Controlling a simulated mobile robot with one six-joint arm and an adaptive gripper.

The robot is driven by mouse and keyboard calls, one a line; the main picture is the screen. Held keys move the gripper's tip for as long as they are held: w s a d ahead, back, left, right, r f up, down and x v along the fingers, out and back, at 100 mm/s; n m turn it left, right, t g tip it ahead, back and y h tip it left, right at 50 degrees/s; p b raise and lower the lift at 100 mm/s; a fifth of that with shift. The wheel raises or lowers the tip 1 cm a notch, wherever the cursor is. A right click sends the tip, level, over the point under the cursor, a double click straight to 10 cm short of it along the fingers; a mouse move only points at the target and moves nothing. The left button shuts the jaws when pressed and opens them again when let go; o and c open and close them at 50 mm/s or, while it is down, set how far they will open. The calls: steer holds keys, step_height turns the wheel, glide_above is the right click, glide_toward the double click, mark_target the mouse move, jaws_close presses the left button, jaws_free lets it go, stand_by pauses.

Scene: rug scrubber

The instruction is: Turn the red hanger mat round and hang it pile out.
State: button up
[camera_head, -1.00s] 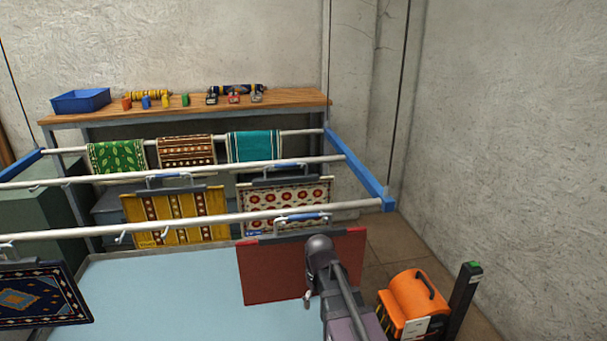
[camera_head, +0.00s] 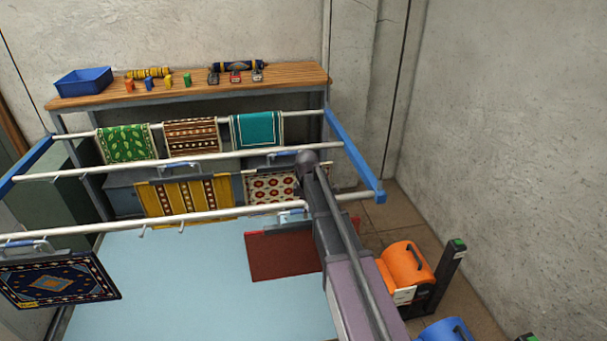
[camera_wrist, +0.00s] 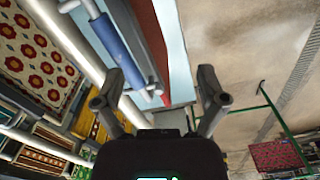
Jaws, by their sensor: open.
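The red hanger mat (camera_head: 285,257) hangs from the front rail (camera_head: 130,224) at right in the head view, showing a plain red face. Whether that face is pile or backing, I cannot tell. My arm covers its right part. My gripper (camera_wrist: 160,78) is open and empty, close to the hanger but with nothing between the fingers. In the head view my arm hides the gripper.
A dark blue patterned mat (camera_head: 60,278) hangs at the left of the front rail. Yellow striped (camera_head: 188,197) and red-flowered (camera_head: 270,187) mats hang on the middle rail. An orange machine (camera_head: 405,265) stands at right. The light blue surface (camera_head: 190,285) below is clear.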

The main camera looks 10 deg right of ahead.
steer(key=w+r+n+p, duration=0.1)
steer(key=w+r+p, duration=0.1)
steer(key=w+r+n+p, duration=0.2)
steer(key=r, duration=0.1)
steer(key=shift+w+r, duration=0.25)
steer(key=shift+w, duration=0.1)
steer(key=shift+f, duration=0.15)
step_height(320, 180, down, 10)
steer(key=b, duration=1)
steer(key=shift+s+f+b, duration=0.1)
steer(key=shift+f+b, duration=0.15)
steer(key=shift+b, duration=0.15)
steer(key=shift+f, duration=0.25)
steer(key=shift+c, duration=0.2)
